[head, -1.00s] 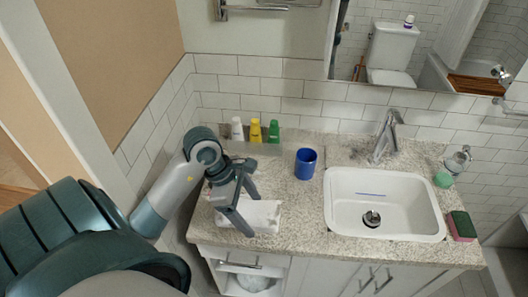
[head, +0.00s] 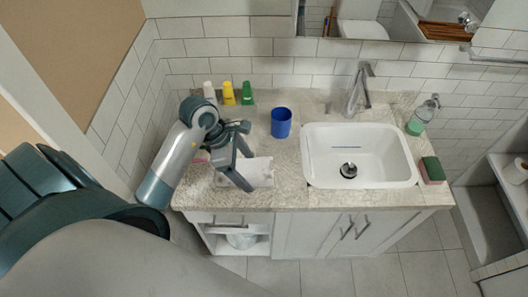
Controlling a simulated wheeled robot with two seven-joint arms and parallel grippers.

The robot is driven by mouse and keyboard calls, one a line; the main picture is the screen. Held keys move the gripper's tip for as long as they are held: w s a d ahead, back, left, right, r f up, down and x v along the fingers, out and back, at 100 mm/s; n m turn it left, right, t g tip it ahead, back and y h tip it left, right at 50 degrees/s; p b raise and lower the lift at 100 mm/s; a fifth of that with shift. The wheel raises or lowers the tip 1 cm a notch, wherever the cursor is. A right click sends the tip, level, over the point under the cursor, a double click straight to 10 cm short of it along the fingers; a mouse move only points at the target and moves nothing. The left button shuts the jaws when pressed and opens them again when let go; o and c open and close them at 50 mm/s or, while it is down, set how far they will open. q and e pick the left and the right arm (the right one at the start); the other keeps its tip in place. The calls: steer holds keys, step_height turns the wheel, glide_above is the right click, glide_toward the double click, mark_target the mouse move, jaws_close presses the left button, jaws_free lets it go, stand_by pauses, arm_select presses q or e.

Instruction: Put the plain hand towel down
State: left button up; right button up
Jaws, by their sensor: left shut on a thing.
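The plain hand towel (head: 258,171) is a white folded cloth at the left end of the speckled counter (head: 290,177). It lies low, at about the level of the counter top; I cannot tell whether its whole underside touches. My left gripper (head: 246,170) reaches in from the left over the towel and is shut on it. Its dark fingers hide part of the cloth. My right gripper is not in view.
White, yellow and green bottles (head: 229,93) line the wall behind. A sponge (head: 432,170) and soap bottle (head: 422,116) are at the right. An open shelf (head: 243,240) is below.

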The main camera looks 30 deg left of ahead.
mark_target(264, 165)
arm_select(q)
steer(key=w+d+f, duration=0.1)
steer(key=w+f+p, duration=0.1)
steer(key=w, duration=0.1)
steer(key=w+d+f+p, duration=0.1)
steer(key=w, duration=0.1)
steer(key=shift+w+d+f, duration=0.15)
steer(key=shift+d, duration=0.2)
steer(key=shift+w+d+f, duration=0.2)
steer(key=shift+w+f, duration=0.15)
steer(key=shift+f+p, duration=0.25)
steer(key=shift+p, duration=0.2)
step_height(264, 165, down, 3)
steer(key=shift+r+p, duration=0.15)
steer(key=shift+p, duration=0.65)
steer(key=shift+f, duration=0.45)
